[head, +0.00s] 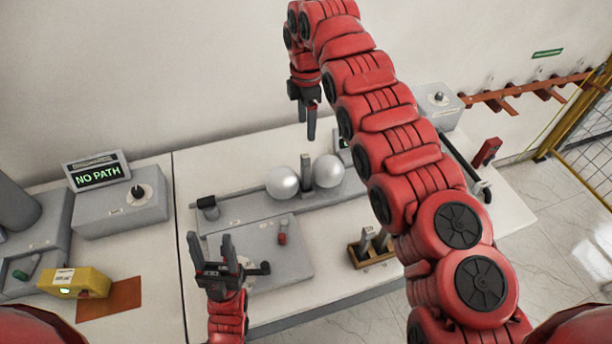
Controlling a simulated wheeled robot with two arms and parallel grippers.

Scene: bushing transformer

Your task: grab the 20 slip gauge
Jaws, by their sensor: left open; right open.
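Metallic slip gauges (367,239) stand upright in a small wooden holder (372,261) near the table's front edge, partly beside my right arm. Another grey upright block (306,171) stands between two shiny spheres. No number is readable on any of them, so I cannot tell which is the 20. My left gripper (210,238) is open and empty, fingers pointing up, at the left of the grey plate and left of the holder. My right gripper (307,128) is open and empty, pointing down behind the spheres, well away from the holder.
Two silver spheres (283,182) sit on a grey fixture mid-table. A grey plate (285,262) with a red-topped piece lies in front. A "NO PATH" display (98,174) and a yellow device (78,281) are left. My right arm crosses the table's right part.

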